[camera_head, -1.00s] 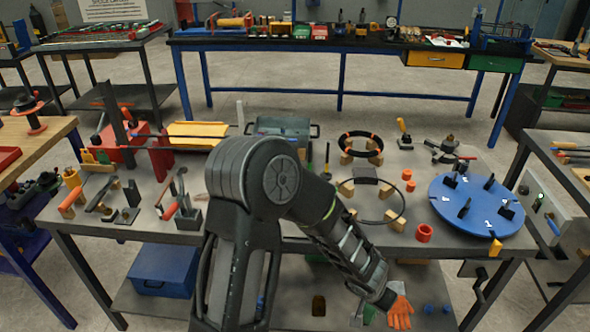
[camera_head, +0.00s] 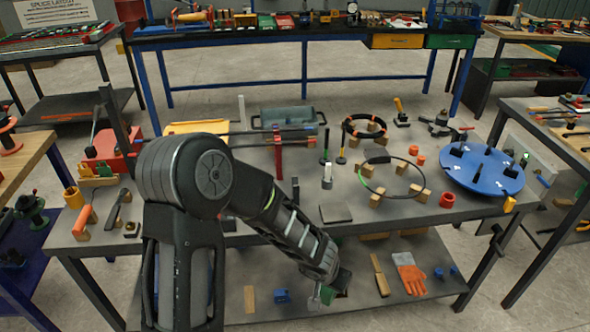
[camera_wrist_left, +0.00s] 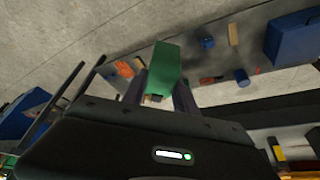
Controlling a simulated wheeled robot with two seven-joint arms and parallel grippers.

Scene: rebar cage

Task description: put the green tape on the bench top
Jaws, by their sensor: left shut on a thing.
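The green tape (camera_wrist_left: 167,66) is between the fingers of my left gripper (camera_wrist_left: 160,92) in the left wrist view, and the gripper is shut on it. In the head view my left gripper (camera_head: 328,290) is at the bottom centre, in front of the bench, with a bit of green showing at its tip. It appears over the lower shelf (camera_head: 358,300), below the front edge of the bench top. The grey bench top (camera_head: 335,213) lies behind and above it. My right gripper is not in view.
The bench top holds a blue disc (camera_head: 480,168) at right, a black ring (camera_head: 392,177) on wooden blocks and a red cup (camera_head: 447,199). A dark flat plate (camera_head: 336,213) lies near the front edge, with bare top around it. An orange glove (camera_head: 409,273) lies on the lower shelf.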

